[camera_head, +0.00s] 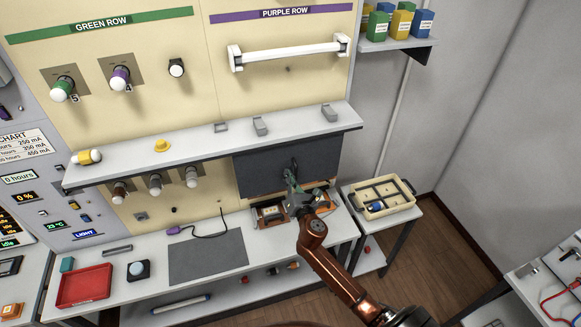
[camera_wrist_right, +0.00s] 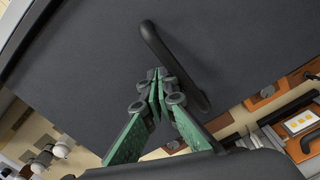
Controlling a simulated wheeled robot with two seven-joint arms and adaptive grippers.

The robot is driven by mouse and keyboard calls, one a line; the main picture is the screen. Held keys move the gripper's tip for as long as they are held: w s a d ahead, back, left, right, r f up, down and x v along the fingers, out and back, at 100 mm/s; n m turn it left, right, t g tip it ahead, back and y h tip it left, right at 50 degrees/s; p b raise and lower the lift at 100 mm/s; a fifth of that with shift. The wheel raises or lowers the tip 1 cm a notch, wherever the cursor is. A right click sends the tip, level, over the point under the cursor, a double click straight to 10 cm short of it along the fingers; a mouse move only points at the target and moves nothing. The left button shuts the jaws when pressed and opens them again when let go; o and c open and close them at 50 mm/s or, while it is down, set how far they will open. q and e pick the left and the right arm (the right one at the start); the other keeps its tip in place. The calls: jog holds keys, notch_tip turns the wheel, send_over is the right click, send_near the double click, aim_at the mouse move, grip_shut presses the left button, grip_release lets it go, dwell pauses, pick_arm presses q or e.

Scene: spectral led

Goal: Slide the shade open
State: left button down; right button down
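The shade is a dark grey panel (camera_head: 262,174) on the lower right of the beige board, below the long shelf. It fills much of the right wrist view (camera_wrist_right: 85,65). Its black bar handle (camera_wrist_right: 178,68) also shows in the head view (camera_head: 294,166). My right gripper (camera_head: 289,178) is at the panel's lower right part, close to the handle. In the right wrist view its green fingers (camera_wrist_right: 157,74) come together at the tips, just beside the handle, with no part of the handle visible between them. Whether the fingers touch the handle is unclear. My left gripper is out of view.
The long shelf (camera_head: 215,146) juts out above the shade. Below stand a small wooden-edged device (camera_head: 268,214) and the worktable with a grey mat (camera_head: 208,257). A cream tray (camera_head: 384,198) stands on a side table at right. A red tray (camera_head: 84,287) lies at left.

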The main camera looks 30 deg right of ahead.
jog(key=shift+s+d, duration=0.15)
jog(key=shift+d, duration=0.45)
dwell(0.4)
jog(key=shift+a, duration=0.15)
jog(key=a+p+v, duration=0.1)
jog(key=v, duration=0.7)
jog(key=shift+a+p, duration=0.2)
jog(key=shift+p, duration=0.1)
dwell(0.6)
